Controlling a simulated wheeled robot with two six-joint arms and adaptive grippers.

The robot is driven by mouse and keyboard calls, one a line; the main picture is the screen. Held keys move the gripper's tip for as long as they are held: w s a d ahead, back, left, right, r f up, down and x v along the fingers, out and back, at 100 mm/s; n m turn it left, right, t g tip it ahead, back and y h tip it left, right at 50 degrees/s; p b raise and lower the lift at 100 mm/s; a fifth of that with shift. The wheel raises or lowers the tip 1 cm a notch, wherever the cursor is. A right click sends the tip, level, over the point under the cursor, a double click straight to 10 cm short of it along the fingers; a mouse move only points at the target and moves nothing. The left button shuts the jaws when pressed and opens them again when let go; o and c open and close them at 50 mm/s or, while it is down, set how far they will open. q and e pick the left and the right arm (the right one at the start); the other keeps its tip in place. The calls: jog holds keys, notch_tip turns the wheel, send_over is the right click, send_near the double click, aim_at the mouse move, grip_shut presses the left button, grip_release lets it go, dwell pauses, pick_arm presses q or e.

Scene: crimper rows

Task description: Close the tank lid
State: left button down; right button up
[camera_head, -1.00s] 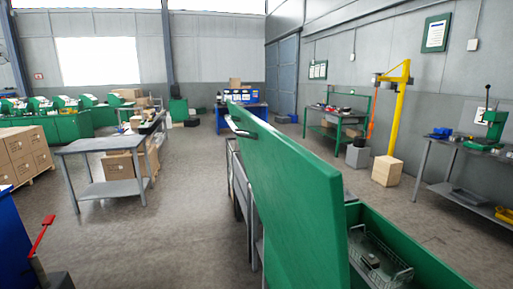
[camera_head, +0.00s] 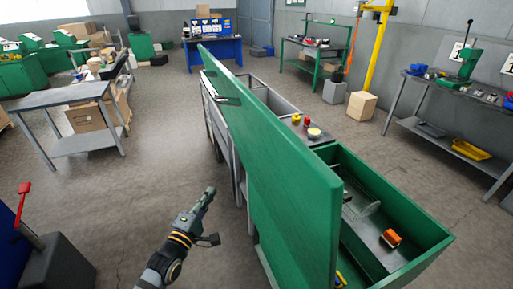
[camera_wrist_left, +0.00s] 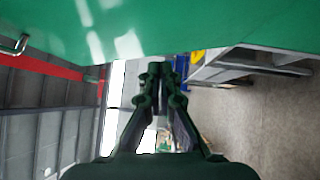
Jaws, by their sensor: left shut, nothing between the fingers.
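The green tank lid (camera_head: 265,165) stands raised and steeply tilted along the left side of the open green tank (camera_head: 425,240). The tank's inside shows to the right of the lid, and the lid hides part of it. My left gripper (camera_head: 210,192) is shut and empty, left of the lid and apart from it in the head view. In the left wrist view the shut fingertips (camera_wrist_left: 160,68) lie just below the green lid surface (camera_wrist_left: 180,25). A metal handle (camera_wrist_left: 15,46) shows at the left of that view. My right gripper is not in view.
An orange item (camera_head: 391,238) lies inside the tank. A steel-framed unit with a top (camera_head: 272,97) stands behind the lid. A grey table (camera_head: 75,98) is at the left, and a red lever (camera_head: 23,190) is at the near left. The floor between them is clear.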

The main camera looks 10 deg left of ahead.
pick_arm(q)
jog(key=w+d+r+b, duration=0.2)
jog(key=w+d+r, duration=0.1)
jog(key=w, duration=0.3)
jog(key=w+d+r+b, duration=0.3)
jog(key=w, duration=0.2)
jog(key=shift+w+d+r+t+h+b, duration=0.3)
jog(key=shift+w+d+r+h, duration=0.05)
jog(key=shift+w+h, duration=0.05)
